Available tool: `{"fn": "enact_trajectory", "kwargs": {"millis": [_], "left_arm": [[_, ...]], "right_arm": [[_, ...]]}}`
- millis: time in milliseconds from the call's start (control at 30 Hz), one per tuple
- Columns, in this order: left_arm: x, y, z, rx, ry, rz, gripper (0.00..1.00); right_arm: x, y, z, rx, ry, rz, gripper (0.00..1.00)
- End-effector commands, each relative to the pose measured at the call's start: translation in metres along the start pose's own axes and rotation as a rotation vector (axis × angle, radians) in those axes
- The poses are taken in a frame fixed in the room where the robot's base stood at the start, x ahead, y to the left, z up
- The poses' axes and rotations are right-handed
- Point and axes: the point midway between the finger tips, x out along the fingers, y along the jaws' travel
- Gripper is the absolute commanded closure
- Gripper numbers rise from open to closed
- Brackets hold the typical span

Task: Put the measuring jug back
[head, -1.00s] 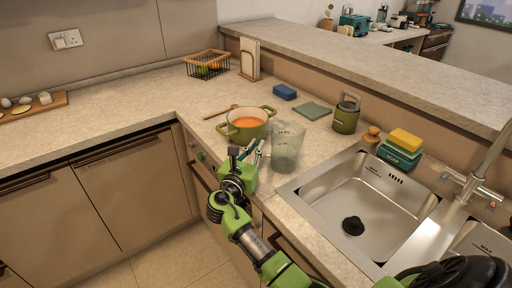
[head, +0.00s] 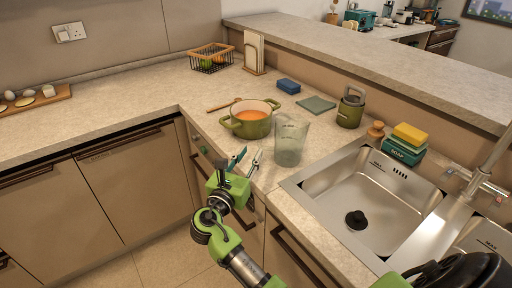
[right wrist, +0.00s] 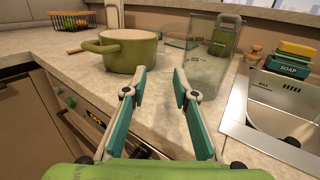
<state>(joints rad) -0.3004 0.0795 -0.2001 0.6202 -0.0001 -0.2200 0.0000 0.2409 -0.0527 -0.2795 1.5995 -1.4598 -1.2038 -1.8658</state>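The clear measuring jug (head: 290,140) stands upright on the counter (head: 140,110), between the green pot and the sink. In the right wrist view the jug (right wrist: 207,62) is just beyond and to the right of my fingers, with markings on its wall. My right gripper (head: 247,158) is at the counter's front edge, left of and nearer than the jug. In the right wrist view its two fingers (right wrist: 159,75) are spread, with nothing between them. The jug is apart from the fingers. My left gripper is not in view.
A green pot of orange soup (head: 250,120) sits behind and left of the jug. The sink (head: 365,195) is to its right. The left counter has free room.

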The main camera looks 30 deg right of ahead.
Motion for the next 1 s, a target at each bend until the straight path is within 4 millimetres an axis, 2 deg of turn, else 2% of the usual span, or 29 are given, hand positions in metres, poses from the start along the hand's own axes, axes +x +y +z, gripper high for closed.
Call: {"fn": "enact_trajectory", "kwargs": {"millis": [100,300,1000], "left_arm": [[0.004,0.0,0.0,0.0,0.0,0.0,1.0],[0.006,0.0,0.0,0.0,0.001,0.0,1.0],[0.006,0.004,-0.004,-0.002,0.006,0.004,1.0]], "right_arm": [[-0.021,0.0,-0.002,0.002,0.002,0.001,0.74],[-0.036,0.0,0.0,0.0,-0.001,0.0,0.74],[-0.038,0.0,0.0,0.0,0.0,0.0,0.74]]}}
